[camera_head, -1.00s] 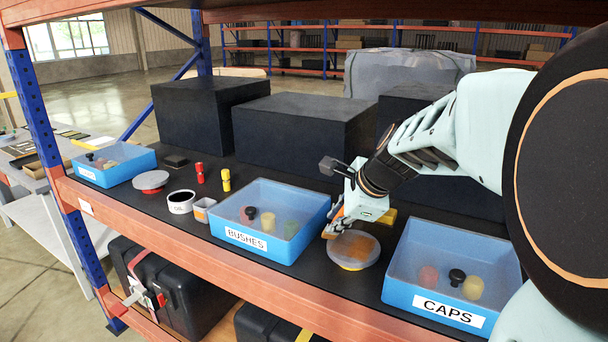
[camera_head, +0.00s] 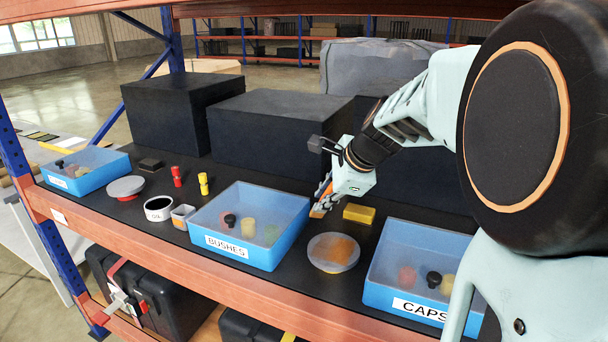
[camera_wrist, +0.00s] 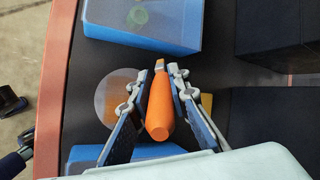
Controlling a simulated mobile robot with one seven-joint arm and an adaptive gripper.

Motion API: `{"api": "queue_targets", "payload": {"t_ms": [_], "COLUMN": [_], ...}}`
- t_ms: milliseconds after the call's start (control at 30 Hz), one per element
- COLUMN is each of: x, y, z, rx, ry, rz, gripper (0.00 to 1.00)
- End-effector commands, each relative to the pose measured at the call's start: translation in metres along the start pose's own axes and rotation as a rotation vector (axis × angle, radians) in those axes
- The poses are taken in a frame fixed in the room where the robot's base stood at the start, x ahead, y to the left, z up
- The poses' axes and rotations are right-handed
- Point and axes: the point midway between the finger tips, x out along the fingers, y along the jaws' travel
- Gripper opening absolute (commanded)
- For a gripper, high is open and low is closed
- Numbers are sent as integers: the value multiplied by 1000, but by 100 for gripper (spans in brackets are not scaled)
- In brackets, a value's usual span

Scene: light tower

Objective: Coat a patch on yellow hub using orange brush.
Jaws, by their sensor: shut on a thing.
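The yellow hub (camera_head: 321,264) is a round disc with a grey top and a thin yellow lower edge, lying on the dark shelf between two blue bins. An orange patch (camera_head: 343,248) covers part of its top. My gripper (camera_head: 322,203) is shut on the orange brush (camera_head: 318,210), behind the hub and near the right wall of the BUSHES bin. In the wrist view the brush (camera_wrist: 159,108) lies between both fingers, its tip toward the top of the picture, and the hub (camera_wrist: 112,92) is to its left, partly hidden by a finger. The brush appears above the shelf, apart from the hub.
The BUSHES bin (camera_head: 204,236) is left of the hub and the CAPS bin (camera_head: 380,292) right. A yellow block (camera_head: 358,213) lies behind the hub. A red-edged disc (camera_head: 125,187), a round black-filled pot (camera_head: 158,208) and a small cup (camera_head: 182,213) stand farther left. Dark boxes stand behind.

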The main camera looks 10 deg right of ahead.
Motion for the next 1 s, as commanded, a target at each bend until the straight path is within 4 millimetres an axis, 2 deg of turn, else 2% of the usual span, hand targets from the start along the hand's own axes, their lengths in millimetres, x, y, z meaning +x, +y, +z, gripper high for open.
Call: {"api": "queue_targets", "payload": {"t_ms": [33,333,1000], "x": [-7,-25,-25], "y": [-6,-20,-20], "z": [2,3,3], "rx": [-1,-4,-4], "ry": [-1,-3,-2], "rz": [0,1,1], "gripper": [0,0,0]}}
